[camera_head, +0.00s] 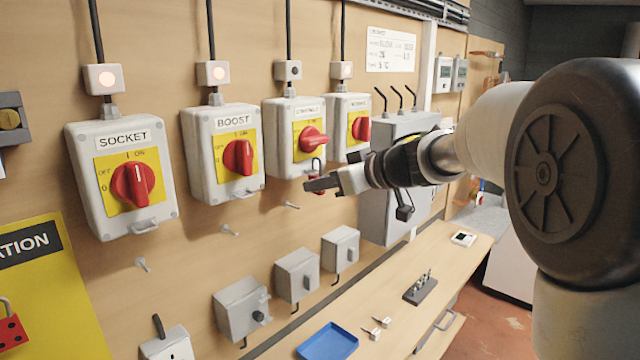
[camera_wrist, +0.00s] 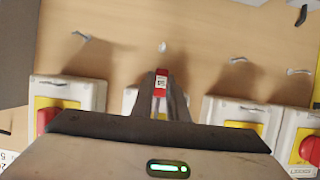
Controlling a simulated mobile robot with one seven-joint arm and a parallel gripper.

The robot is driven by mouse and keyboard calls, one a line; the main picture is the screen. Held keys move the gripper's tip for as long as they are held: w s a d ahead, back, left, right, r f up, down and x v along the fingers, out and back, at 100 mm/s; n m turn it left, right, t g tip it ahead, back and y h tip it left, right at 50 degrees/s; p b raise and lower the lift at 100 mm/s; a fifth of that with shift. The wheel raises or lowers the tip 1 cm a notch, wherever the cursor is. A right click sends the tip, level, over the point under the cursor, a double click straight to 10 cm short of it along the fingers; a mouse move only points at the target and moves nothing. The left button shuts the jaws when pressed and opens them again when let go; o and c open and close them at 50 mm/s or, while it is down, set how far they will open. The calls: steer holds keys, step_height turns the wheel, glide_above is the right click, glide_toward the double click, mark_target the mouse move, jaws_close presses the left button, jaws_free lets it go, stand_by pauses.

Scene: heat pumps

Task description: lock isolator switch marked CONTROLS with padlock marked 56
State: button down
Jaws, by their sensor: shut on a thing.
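The third isolator switch (camera_head: 295,160), whose small label is hard to read but looks like CONTROLS, has its red handle (camera_head: 313,139) turned sideways, unlike the upright BOOST and SOCKET handles. My gripper (camera_head: 320,184) is shut on a red padlock (camera_head: 316,188) just below that box. The padlock's shackle (camera_head: 318,164) points up at the box's lower edge. I cannot tell whether it is through the hasp. In the wrist view the padlock (camera_wrist: 160,82) sits between the fingers, with a white label too small to read. The switch box behind (camera_wrist: 131,101) is mostly hidden by my gripper.
The SOCKET (camera_head: 119,180) and BOOST (camera_head: 222,155) isolators stand to the left, and a fourth isolator (camera_head: 347,126) close on the right. Bare pegs (camera_head: 229,230) stick out of the board below.

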steer(key=shift+f+b, duration=0.4)
steer(key=shift+f, duration=0.85)
steer(key=c, duration=1.6)
jaws_free()
steer(key=shift+c, duration=0.2)
